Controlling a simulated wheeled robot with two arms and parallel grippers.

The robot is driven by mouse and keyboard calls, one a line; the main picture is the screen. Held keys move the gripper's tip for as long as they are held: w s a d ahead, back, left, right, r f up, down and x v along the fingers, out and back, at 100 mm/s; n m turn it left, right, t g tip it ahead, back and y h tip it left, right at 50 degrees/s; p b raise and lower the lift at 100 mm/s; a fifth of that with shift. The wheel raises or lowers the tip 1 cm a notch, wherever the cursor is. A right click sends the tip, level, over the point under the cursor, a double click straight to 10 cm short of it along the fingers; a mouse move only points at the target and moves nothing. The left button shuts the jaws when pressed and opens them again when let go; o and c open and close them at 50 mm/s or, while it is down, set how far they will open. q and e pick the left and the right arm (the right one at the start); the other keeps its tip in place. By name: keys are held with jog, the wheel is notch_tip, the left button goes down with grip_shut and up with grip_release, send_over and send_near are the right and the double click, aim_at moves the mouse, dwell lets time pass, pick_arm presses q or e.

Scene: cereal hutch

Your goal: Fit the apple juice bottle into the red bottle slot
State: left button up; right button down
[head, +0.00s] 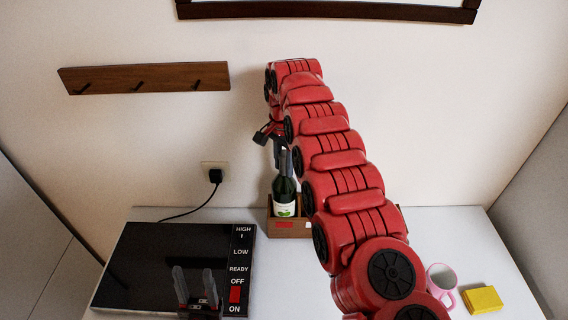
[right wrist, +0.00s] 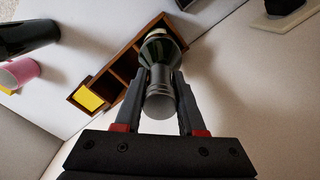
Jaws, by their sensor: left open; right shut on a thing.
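The apple juice bottle (head: 284,196), dark green with a white label, stands roughly upright at the left end of a wooden box (head: 302,229). A red patch (head: 285,225) marks the box front just below it. My right gripper (right wrist: 159,76) is shut on the bottle's neck from above. In the right wrist view the bottle (right wrist: 160,50) covers the end compartment. Its base is hidden, so I cannot tell how deep it sits. My left gripper (head: 197,290) is open and empty over the front of the black hotplate.
The wooden box has open compartments and a yellow patch (right wrist: 89,97) at its other end. A black hotplate (head: 165,265) lies at left, a pink mug (head: 441,282) and yellow sponge (head: 482,300) at right. A dark cylinder (right wrist: 28,38) stands near the mug. My right arm hides the middle.

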jog(key=shift+f+b, duration=0.95)
jog(key=shift+f, duration=0.05)
jog(key=shift+c, duration=2.1)
grip_release()
jog(key=shift+r+p, duration=0.3)
jog(key=shift+r, duration=0.1)
notch_tip(320, 180, up, 17)
jog(key=p, duration=1.6)
jog(key=shift+f, duration=0.15)
jog(key=shift+s+f, duration=0.1)
